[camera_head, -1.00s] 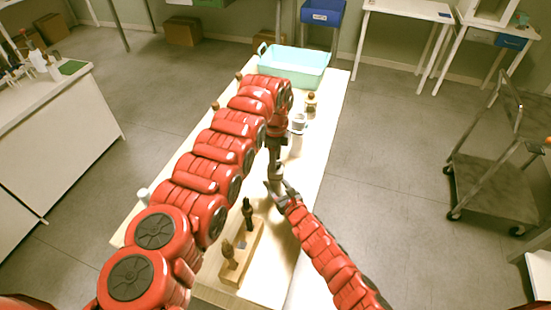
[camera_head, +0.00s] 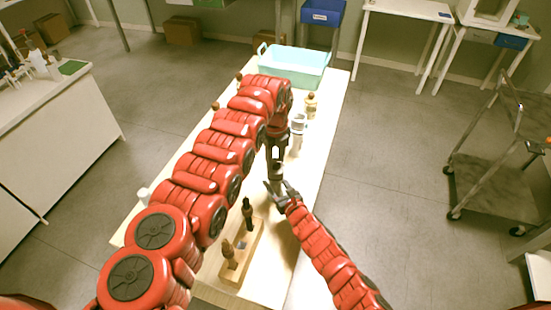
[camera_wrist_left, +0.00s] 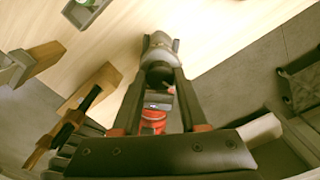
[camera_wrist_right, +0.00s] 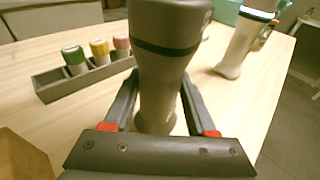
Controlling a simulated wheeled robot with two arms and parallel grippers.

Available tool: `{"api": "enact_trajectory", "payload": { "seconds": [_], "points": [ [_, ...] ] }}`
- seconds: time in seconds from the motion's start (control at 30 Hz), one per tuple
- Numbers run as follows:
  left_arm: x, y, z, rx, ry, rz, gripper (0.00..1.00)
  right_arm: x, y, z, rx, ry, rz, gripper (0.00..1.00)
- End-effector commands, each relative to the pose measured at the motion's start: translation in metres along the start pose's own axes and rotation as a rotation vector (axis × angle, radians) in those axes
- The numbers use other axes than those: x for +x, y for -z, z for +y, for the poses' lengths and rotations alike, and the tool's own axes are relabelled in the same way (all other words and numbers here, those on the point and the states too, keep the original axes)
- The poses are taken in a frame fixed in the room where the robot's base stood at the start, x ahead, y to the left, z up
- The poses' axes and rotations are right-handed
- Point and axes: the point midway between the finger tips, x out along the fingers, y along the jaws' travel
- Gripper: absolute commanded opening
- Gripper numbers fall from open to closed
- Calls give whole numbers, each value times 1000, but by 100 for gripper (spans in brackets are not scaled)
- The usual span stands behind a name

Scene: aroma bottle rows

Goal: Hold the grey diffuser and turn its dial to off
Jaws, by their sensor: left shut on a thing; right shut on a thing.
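The grey diffuser (camera_head: 276,174) stands upright over the table, mostly hidden between my grippers in the head view. In the right wrist view its tall grey body with a dark band (camera_wrist_right: 165,47) fills the middle. My right gripper (camera_wrist_right: 160,92) is shut on its lower body. My left gripper (camera_head: 277,160) comes down from above and is shut on its upper part. In the left wrist view the diffuser (camera_wrist_left: 160,47) sits between the left fingertips (camera_wrist_left: 160,76). My right gripper also shows in the head view (camera_head: 276,187). The dial's setting cannot be read.
A white diffuser (camera_wrist_right: 240,48) stands nearby on the right. A grey holder (camera_wrist_right: 58,88) has green-, yellow- and pink-capped bottles. A wooden rack (camera_head: 233,272) with dark-handled tools stands at the table's near end. A teal bin (camera_head: 318,72) is at the far end.

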Motion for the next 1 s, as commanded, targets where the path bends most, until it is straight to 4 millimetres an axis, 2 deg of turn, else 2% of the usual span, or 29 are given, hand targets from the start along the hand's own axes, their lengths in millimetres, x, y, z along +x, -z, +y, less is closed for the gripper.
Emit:
{"api": "enact_trajectory", "payload": {
  "seconds": [0.37,0.4,0.53,0.87,1.0],
  "points": [
    [0,0,0,3,-1,-1,0,0,0,0,0,0,0,0],
    [0,0,0,3,-1,-1,50,0,0,0,0,0,0,0],
    [0,0,0,2,-1,0,73,0,0,0,0,0,0,0],
    [-1,0,0,2,0,0,74,0,0,0,0,0,0,0],
    [-10,-1,0,2,2,-1,74,0,0,0,0,0,0,0]
  ]
}}
